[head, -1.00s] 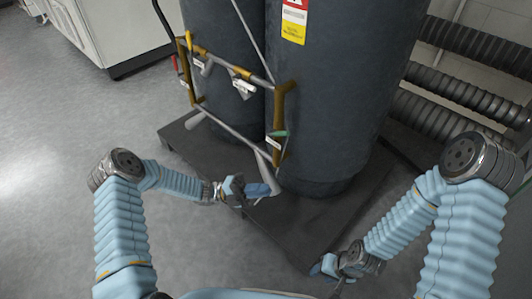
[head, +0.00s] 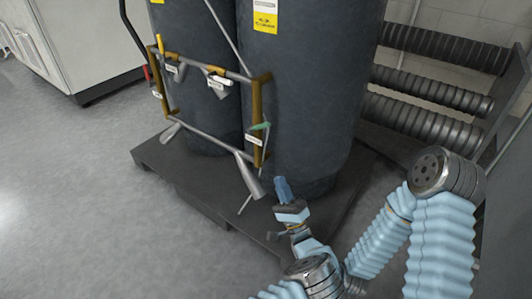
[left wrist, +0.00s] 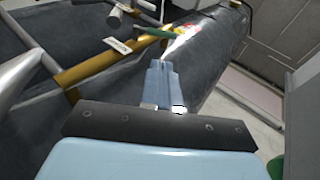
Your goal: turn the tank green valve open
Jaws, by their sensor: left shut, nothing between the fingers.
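The green valve handle (head: 261,126) is on the right-hand brass upright of the tank's pipe frame, with a small white tag just below it. In the left wrist view the green handle (left wrist: 152,31) lies beyond my fingertips, toward the top. My left gripper (head: 283,188) is below and a little right of the handle, in front of the right tank (head: 310,90). Its blue fingers are shut, empty and apart from the handle; they also show in the left wrist view (left wrist: 160,75).
The pipe frame has other tagged valves, including a red handle (head: 147,73) at left. A grey funnel-ended pipe (head: 248,177) hangs beside my left gripper. The tanks stand on a dark pallet (head: 185,185). Open floor lies at left; ribbed hoses (head: 440,85) are at right.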

